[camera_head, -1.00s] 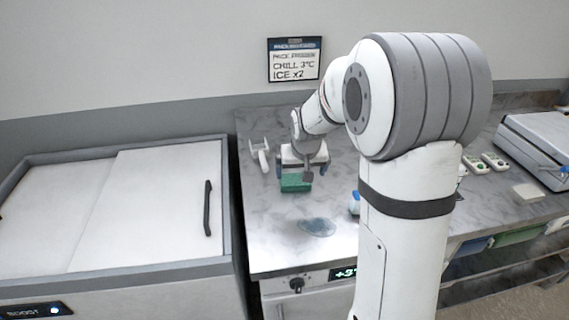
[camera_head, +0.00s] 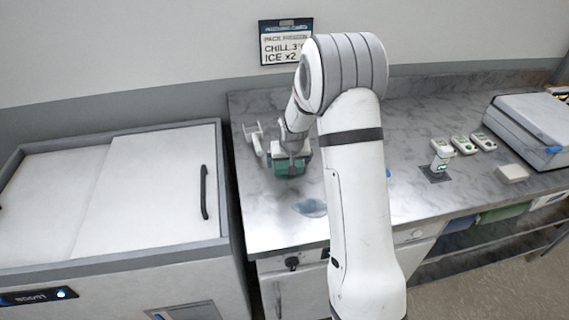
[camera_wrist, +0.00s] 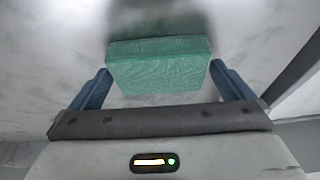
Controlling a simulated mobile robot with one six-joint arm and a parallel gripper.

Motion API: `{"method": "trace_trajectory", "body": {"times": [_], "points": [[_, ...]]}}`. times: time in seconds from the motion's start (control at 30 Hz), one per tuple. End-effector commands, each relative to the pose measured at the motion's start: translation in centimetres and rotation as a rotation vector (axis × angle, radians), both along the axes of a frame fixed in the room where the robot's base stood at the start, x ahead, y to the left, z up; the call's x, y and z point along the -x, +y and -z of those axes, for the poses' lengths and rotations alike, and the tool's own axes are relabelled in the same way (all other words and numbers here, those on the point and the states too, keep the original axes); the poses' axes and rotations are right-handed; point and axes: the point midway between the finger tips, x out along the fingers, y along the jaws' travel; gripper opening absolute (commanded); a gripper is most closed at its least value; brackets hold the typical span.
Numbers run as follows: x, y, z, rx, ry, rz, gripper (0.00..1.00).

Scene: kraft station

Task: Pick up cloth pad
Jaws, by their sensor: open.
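In the wrist view the pad (camera_wrist: 160,66) lies between the two blue fingertips of my gripper (camera_wrist: 160,76). The gripper is open, with one finger beside each end of the pad. The gaps are narrow, and I cannot tell whether either finger touches it. In the head view my gripper (camera_head: 290,158) is right at the pad and hides part of its top and back.
A white handled item (camera_head: 257,142) stands close left of the gripper. A bluish wet-looking patch (camera_head: 311,207) lies in front. A chest freezer (camera_head: 140,185) is on the left. Several small devices (camera_head: 460,145), a pale block (camera_head: 512,172) and a grey case (camera_head: 530,125) are on the right.

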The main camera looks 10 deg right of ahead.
Motion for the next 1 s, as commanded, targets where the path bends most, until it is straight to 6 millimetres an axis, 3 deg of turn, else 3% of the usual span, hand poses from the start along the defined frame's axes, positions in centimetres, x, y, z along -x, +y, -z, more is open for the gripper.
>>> {"method": "trace_trajectory", "body": {"times": [0.27,0.7,1.0], "points": [[-0.12,-0.06,0.34,0.000,0.000,0.001,1.00],[-0.11,-0.11,0.30,-0.001,0.000,0.002,0.67],[-0.18,-0.14,-0.54,0.000,-0.003,0.003,0.67]]}}
